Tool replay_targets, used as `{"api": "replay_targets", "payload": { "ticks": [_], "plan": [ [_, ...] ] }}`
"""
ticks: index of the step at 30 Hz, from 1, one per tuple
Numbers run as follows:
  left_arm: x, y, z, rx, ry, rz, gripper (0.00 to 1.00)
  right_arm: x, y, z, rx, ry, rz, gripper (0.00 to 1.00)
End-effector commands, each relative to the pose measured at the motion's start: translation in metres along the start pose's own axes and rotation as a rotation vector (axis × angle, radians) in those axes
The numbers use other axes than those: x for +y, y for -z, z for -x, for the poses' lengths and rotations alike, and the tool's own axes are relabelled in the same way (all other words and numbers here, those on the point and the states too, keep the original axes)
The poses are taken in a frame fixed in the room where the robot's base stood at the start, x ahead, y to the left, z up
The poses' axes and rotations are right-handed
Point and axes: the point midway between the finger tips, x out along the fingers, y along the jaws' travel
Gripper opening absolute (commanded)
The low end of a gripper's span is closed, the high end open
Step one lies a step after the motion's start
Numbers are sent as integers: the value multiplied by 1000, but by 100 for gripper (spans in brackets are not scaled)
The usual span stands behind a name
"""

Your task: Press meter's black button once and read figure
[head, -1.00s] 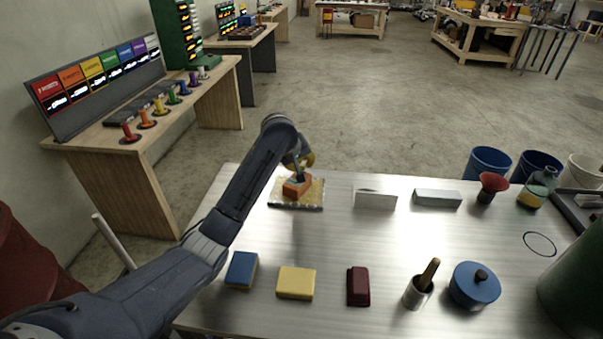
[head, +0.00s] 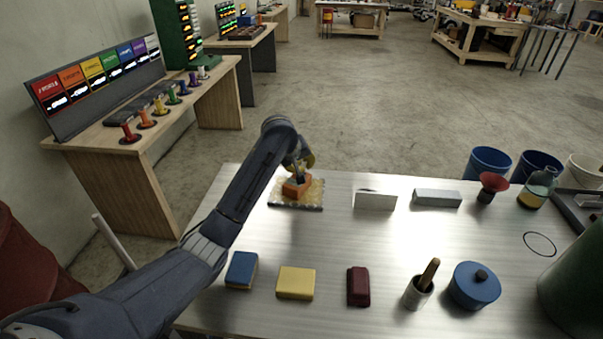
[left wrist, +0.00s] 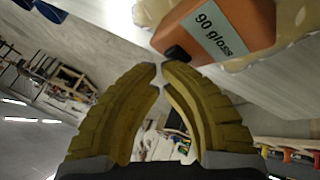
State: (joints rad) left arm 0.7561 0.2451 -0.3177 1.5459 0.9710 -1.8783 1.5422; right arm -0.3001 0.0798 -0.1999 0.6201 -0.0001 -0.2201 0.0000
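The meter is an orange block (head: 294,188) lying on a pale, yellowish patterned panel (head: 283,202) at the far left of the metal table. In the left wrist view the meter (left wrist: 245,25) bears a light label (left wrist: 219,35) reading "90 gloss". Its black button (left wrist: 177,53) sticks out at the near end. My left gripper (left wrist: 163,70) has yellow fingers with their tips almost together, right beside the button; I cannot tell whether they touch it. Nothing shows between the fingertips. In the head view the left gripper (head: 301,172) is at the meter. My right gripper is not in view.
A white block (head: 375,200) and a grey block (head: 437,198) stand right of the panel. Blue (head: 242,268), yellow (head: 296,283) and dark red (head: 358,287) blocks, a mortar (head: 416,293) and a blue lidded pot (head: 475,285) line the front. The table's middle is clear.

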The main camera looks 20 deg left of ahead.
Motion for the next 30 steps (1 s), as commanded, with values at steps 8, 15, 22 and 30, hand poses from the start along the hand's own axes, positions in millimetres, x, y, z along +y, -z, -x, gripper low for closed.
{"api": "replay_targets", "payload": {
  "ticks": [8,15,22,30],
  "plan": [
    [5,4,8,0,-2,0,0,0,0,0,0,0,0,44],
    [8,7,14,0,-1,-1,0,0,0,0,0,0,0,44],
    [7,7,14,0,-1,0,0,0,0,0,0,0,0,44],
    [14,14,26,2,-2,1,0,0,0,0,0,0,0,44]
  ]
}}
